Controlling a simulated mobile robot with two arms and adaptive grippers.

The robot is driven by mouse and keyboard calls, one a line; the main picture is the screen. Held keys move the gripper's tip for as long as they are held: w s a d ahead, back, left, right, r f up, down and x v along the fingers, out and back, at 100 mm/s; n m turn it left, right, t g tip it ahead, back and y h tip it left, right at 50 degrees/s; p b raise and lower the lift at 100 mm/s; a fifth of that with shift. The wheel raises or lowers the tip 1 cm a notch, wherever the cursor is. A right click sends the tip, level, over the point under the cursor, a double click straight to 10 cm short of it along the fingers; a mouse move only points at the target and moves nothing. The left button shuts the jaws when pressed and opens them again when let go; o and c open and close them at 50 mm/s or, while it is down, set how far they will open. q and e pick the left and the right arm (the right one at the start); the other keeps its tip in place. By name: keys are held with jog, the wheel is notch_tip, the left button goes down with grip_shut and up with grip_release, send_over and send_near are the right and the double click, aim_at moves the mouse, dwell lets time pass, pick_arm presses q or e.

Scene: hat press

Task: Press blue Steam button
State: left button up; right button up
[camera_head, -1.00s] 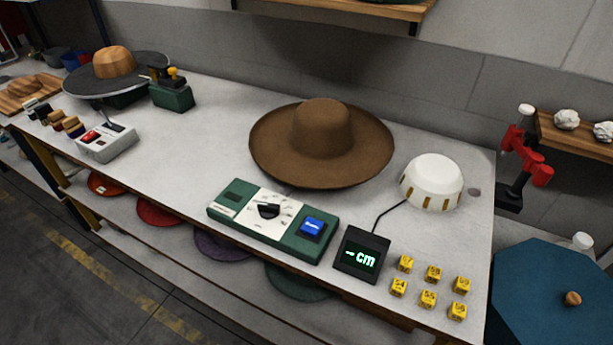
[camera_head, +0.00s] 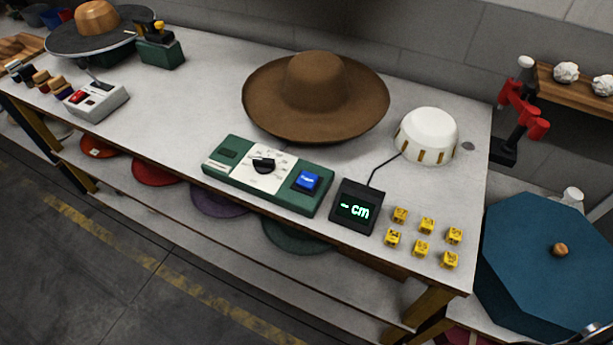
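Nothing touches the button.
A brown wide-brimmed hat (camera_head: 315,92) lies behind the panel. A black display (camera_head: 356,206) reading "- cm" and several yellow cubes (camera_head: 421,248) are to its right, near a white dome (camera_head: 427,135). A blue lidded octagonal box (camera_head: 537,285) stands right of the bench (camera_head: 150,110).

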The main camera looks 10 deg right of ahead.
grip_shut()
jog(key=shift+d, duration=0.1)
dwell(1.1)
